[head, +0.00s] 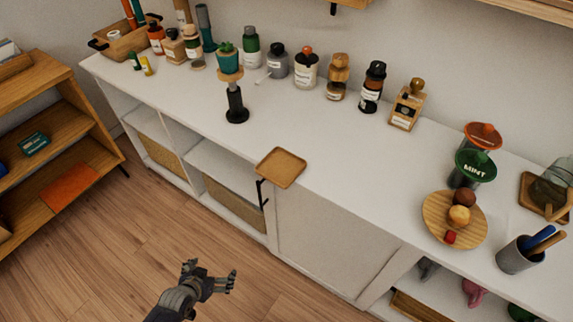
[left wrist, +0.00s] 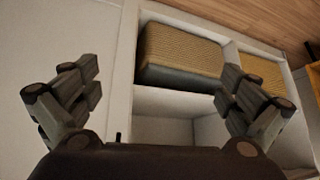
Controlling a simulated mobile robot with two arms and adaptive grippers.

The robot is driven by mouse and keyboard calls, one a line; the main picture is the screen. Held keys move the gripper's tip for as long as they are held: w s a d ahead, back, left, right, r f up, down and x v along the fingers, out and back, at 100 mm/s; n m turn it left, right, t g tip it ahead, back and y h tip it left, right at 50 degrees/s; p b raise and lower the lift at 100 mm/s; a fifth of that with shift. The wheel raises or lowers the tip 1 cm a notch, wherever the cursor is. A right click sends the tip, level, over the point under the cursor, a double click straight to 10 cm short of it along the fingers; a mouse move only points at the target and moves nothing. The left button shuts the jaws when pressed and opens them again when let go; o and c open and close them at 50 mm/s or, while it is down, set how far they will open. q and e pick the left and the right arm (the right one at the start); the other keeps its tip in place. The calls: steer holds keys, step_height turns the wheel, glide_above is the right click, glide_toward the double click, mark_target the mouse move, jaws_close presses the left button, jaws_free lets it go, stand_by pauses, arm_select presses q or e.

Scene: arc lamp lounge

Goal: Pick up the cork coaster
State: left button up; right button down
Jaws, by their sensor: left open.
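A square brown piece with rounded corners and a slight rim, which looks like the cork coaster (head: 282,167), lies flat on the white cabinet top at its front edge in the head view. Nothing stands on it. My left gripper (head: 211,274) is open and empty, low in front of the cabinet, below and to the left of the coaster. In the left wrist view my left gripper (left wrist: 159,76) has its fingers spread, with cabinet shelves beyond; the coaster does not show there. My right gripper is not in view.
The white cabinet top (head: 340,205) is clear around the coaster. A black stand (head: 236,105) with a potted plant is behind left. Several bottles line the back. A round wooden plate (head: 435,218) and a pen cup (head: 515,258) are at right. A wooden shelf (head: 60,130) stands left.

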arm_select(q)
steer(key=w+d+r+m+t+h, duration=0.1)
steer(key=w+d+r, duration=0.25)
steer(key=r, duration=0.35)
steer(key=w+d+r+t+h, duration=0.1)
steer(key=w+d+r, duration=0.1)
steer(key=w+r, duration=0.35)
steer(key=m+t+h+p, duration=0.1)
steer(key=m+h, duration=0.2)
steer(key=h, duration=0.1)
glide_toward(281, 168)
steer(key=s+a, duration=0.3)
steer(key=s, duration=0.1)
steer(key=shift+w+r+p+x, duration=0.1)
steer(key=shift+r+p+x, duration=0.15)
steer(key=shift+x, duration=1.5)
steer(key=shift+w+r+p+x, duration=0.15)
steer(key=shift+r+x, duration=0.2)
steer(key=shift+x, duration=1.35)
steer(key=shift+w+r+p+x, duration=0.1)
steer(key=shift+r+p+x, duration=0.15)
steer(key=shift+x, duration=1.5)
steer(key=shift+d, duration=0.2)
steer(key=c, duration=0.7)
